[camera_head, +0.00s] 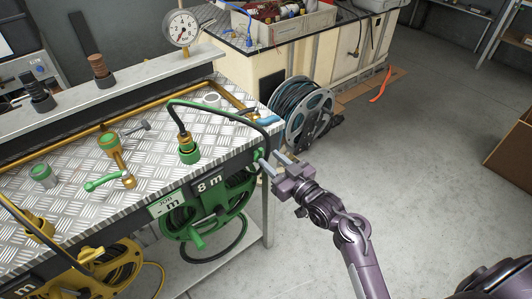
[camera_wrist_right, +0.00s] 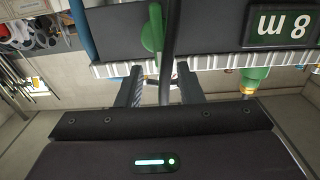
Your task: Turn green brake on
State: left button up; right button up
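The green reel (camera_head: 212,212) hangs under the front edge of the bench, below a black "8 m" sign (camera_head: 209,184); the sign shows upside down in the right wrist view (camera_wrist_right: 283,24). A small green lever (camera_head: 259,154), which looks like the green brake, sits at the bench's right corner. In the right wrist view this green lever (camera_wrist_right: 152,30) stands just beyond my fingertips, beside a dark hose. My right gripper (camera_head: 271,160) is open at the lever, its fingers apart; I cannot tell whether they touch it. My left gripper is not in view.
A green hose fitting (camera_head: 188,150) and a brass valve with a green handle (camera_head: 118,170) stand on the metal bench top. A dark hose (camera_head: 220,107) arches above the bench to its right corner. A yellow reel (camera_head: 100,265) hangs at lower left. Another hose reel (camera_head: 302,112) stands on the floor behind.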

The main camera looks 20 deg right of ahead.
aim_at(263, 153)
jog(key=shift+x, duration=1.75)
jog(key=shift+c, duration=0.2)
grip_shut()
